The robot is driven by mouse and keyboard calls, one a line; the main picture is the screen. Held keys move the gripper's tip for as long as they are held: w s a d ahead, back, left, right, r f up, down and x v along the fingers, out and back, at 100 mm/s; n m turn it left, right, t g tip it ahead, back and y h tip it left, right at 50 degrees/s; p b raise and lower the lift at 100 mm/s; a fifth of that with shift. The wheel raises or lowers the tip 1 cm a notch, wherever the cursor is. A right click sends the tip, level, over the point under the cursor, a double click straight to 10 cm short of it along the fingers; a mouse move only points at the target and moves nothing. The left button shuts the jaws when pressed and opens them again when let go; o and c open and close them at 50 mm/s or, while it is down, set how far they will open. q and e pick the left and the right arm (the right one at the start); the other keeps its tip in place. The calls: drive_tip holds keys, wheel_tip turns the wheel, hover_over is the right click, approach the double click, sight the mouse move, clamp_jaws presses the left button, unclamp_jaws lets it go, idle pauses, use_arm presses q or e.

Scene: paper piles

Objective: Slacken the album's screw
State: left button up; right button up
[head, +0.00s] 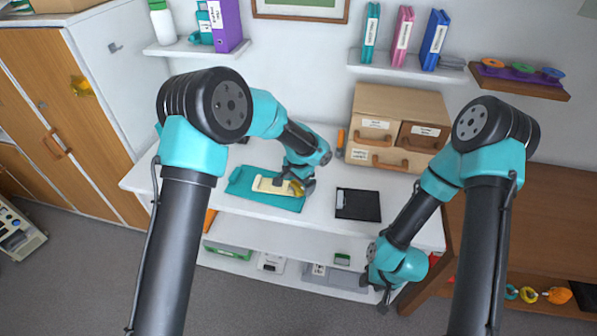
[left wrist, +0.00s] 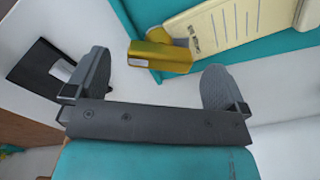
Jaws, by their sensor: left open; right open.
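A teal album (head: 237,190) lies on the white desk with a cream strip (head: 264,184) on it. It also shows in the left wrist view (left wrist: 140,18), where the cream strip (left wrist: 240,22) carries printed marks. A gold screw head (left wrist: 160,57), block-shaped with a small pale label, sits at the strip's end; it also shows in the head view (head: 297,188). My left gripper (head: 303,187) is open at that end. In its wrist view (left wrist: 155,76) the gold head appears between the fingers, untouched. My right gripper (head: 383,300) is open and empty in front of the desk's edge.
A black clipboard (head: 358,205) lies right of the album. A wooden drawer box (head: 396,110) stands behind it. An orange-handled item (head: 340,140) stands beside the box. Shelves with binders (head: 404,36) hang above. A brown cabinet (head: 530,195) stands at right.

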use_arm(q)
drive_tip(key=shift+f, duration=1.35)
drive_tip(key=shift+c, duration=0.2)
drive_tip(key=c, duration=1)
drive_tip(key=shift+o, duration=0.2)
